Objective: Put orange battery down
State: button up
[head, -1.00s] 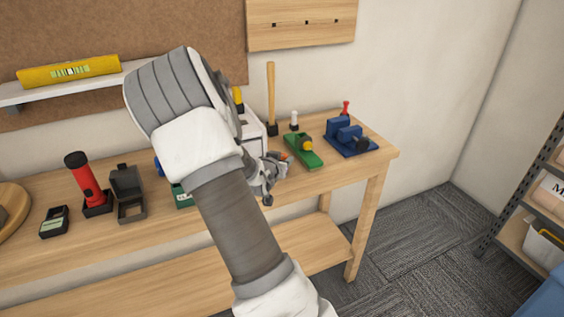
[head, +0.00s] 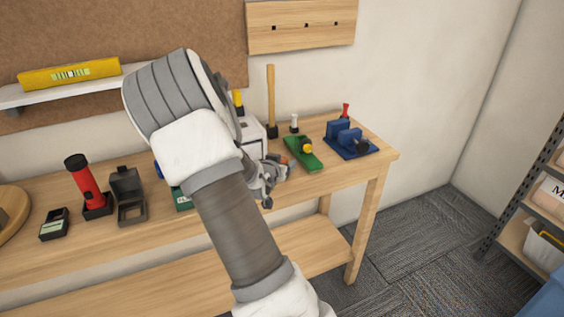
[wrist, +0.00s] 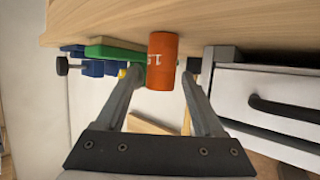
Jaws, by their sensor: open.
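The orange battery (wrist: 162,60) is in the wrist view, where the scene appears upside down. It stands upright on the wooden bench top (wrist: 230,25), with white print on its side. My gripper (wrist: 163,73) is open, with one finger on each side of the battery and a narrow gap showing on the right. In the head view my gripper (head: 276,172) is low over the bench's right part, partly hidden by my arm. Only a small orange patch of the battery shows there.
A white drawer unit (wrist: 270,95) stands close to one finger. A green plane-like tool (head: 303,153) and a blue vise (head: 348,138) are to the right. A mallet (head: 271,100) stands behind. A red flashlight (head: 88,183) and an open grey case (head: 128,195) are left.

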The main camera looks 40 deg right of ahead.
jog(key=s+a+r+n+y+p, duration=0.1)
jog(key=s+a+r+n+y, duration=0.2)
jog(key=a, duration=0.6)
jog(key=s+a+r+n+y, duration=0.1)
jog(key=s+a+r+y, duration=0.3)
jog(key=a, duration=0.6)
jog(key=s+a+r+n+y+p, duration=0.1)
jog(key=s+a+r+y, duration=0.1)
jog(key=a+r+y, duration=0.5)
jog(key=s+a+r+n+g+h, duration=0.1)
jog(key=s+a+r+n, duration=0.1)
jog(key=s, duration=0.7)
jog(key=s+a+r+n+g+h, duration=0.1)
jog(key=s+a+r+n+h, duration=0.1)
jog(key=s, duration=0.6)
jog(key=shift+s+a+r+n, duration=0.4)
jog(key=shift+a+n, duration=0.25)
jog(key=shift+n, duration=0.25)
jog(key=shift+r, duration=0.1)
